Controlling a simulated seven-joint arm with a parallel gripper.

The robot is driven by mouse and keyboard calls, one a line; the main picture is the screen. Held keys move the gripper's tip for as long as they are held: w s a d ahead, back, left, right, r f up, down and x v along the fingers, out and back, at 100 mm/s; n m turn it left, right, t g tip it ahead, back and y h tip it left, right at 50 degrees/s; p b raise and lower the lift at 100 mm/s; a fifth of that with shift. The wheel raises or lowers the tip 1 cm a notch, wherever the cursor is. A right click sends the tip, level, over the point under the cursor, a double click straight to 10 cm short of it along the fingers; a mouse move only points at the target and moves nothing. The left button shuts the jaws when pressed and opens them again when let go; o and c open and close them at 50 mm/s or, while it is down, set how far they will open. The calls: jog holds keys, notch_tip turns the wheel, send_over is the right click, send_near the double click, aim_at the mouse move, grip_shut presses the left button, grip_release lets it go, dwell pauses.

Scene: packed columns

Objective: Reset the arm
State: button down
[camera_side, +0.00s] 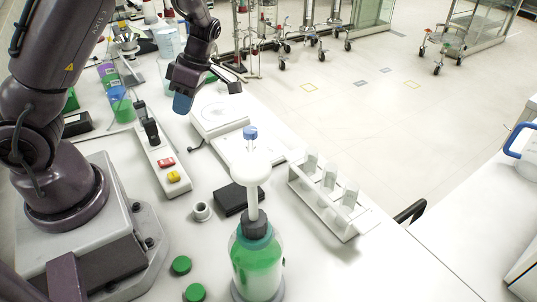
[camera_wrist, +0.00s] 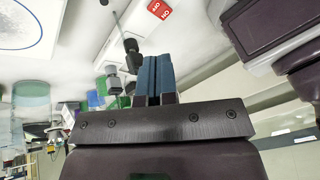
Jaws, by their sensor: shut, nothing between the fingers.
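My gripper (camera_side: 182,103) hangs above the bench in the side view, over the area between the strip with buttons and the white balance. Its blue fingertips point down and are together, with nothing between them. In the wrist view the blue fingers of my gripper (camera_wrist: 155,75) are pressed side by side. The gripper is apart from every object around it.
A bottle with green liquid (camera_side: 257,262) and a white pump top stands in front. A tube rack (camera_side: 335,205) is right of it. A white balance (camera_side: 218,115), a button strip (camera_side: 160,155), a black block (camera_side: 231,198) and green caps (camera_side: 181,265) are on the bench.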

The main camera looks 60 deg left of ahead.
jog(key=s+d+r+m+t, duration=0.3)
jog(key=d+r+m+t, duration=0.2)
jog(key=m, duration=0.9)
jog(key=s+d+r+m+t, duration=0.3)
jog(key=d+r+m+t, duration=0.2)
jog(key=d+r+m, duration=0.5)
notch_tip(320, 180, up, 4)
jog(key=m, duration=0.4)
jog(key=shift+r+t, duration=0.15)
jog(key=shift+t, duration=0.15)
